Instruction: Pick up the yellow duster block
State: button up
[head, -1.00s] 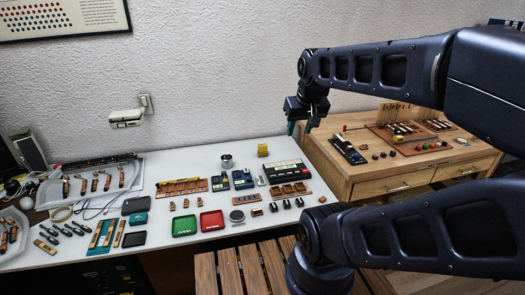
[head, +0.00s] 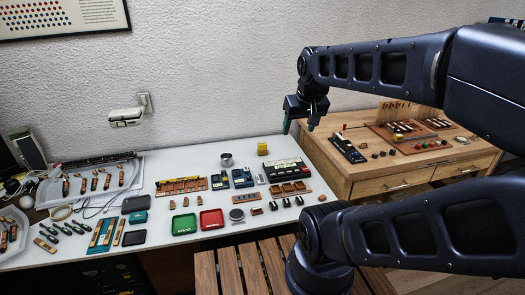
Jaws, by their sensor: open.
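A small yellow block (head: 262,149), which looks like the yellow duster block, stands near the back edge of the white table, left of the black-and-white device. Another yellow thing (head: 177,176) lies at the back of the orange-brown tray row, further left; its shape is too small to make out. My gripper (head: 299,127) is open and empty, pointing down. In the picture it hangs to the right of the yellow block and higher, apart from it.
A black-and-white device (head: 287,169) stands beside the block. Green (head: 184,224) and red (head: 211,219) trays lie nearer the front. A wooden workbench (head: 377,179) with tools adjoins on the right. The white table (head: 215,150) has bare room at the back.

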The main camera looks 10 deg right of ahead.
jog(key=n+g+h, duration=0.4)
jog(key=n+g, duration=0.1)
jog(key=n, duration=1.3)
send_over(261, 144)
jog(key=a, duration=0.3)
notch_tip(261, 144, down, 33)
jog(key=shift+w+x, duration=0.15)
jog(key=shift+x, duration=1.6)
jog(key=shift+w+x, duration=0.15)
jog(key=shift+x, duration=1.65)
jog(key=shift+w+x, duration=0.15)
jog(key=shift+x, duration=1.6)
jog(key=shift+d, duration=0.2)
jog(key=c, duration=1.1)
